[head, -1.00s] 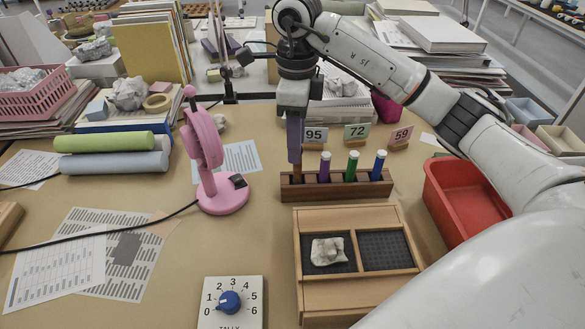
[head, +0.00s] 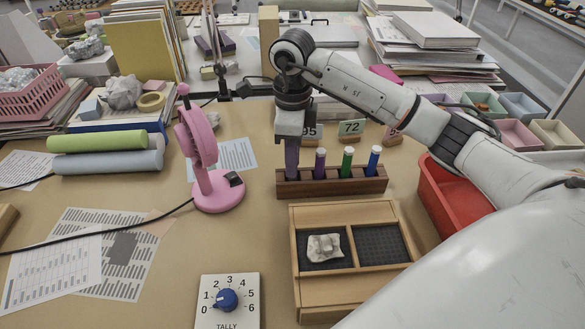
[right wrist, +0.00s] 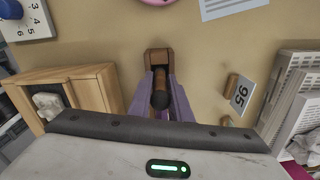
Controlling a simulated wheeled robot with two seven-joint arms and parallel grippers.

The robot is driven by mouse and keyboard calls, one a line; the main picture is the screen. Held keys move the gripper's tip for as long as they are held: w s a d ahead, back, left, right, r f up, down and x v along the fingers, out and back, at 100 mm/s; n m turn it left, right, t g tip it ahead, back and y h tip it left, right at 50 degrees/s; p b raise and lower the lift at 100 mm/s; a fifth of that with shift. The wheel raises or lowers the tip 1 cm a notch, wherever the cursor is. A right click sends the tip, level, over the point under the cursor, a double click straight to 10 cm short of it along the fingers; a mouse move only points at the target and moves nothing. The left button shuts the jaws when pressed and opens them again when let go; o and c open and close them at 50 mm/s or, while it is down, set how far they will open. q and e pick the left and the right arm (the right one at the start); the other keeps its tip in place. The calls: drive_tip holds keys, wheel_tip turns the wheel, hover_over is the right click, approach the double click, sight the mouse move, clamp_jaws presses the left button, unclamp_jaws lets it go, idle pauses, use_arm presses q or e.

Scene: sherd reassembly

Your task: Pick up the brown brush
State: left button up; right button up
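The brown brush stands upright in the leftmost slot of the wooden holder (head: 335,186). In the right wrist view its brown handle with a dark rounded end (right wrist: 160,98) lies between the two purple fingers. My right gripper (head: 292,172) points straight down over that slot, and its fingers hide the brush in the head view. The right gripper (right wrist: 161,82) also shows in the right wrist view, open, with a finger on each side of the brush. My left gripper is not in view.
A pink lamp-like stand (head: 205,165) is to the left. A wooden tray (head: 350,285) with a sherd (head: 325,247) lies in front; a red bin (head: 452,200) is right.

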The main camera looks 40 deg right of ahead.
clamp_jaws()
drive_tip(key=shift+r, duration=0.1)
wheel_tip(320, 180, up, 9)
drive_tip(key=shift+f+p, duration=0.15)
drive_tip(key=shift+p, duration=0.25)
drive_tip(key=shift+r, duration=0.55)
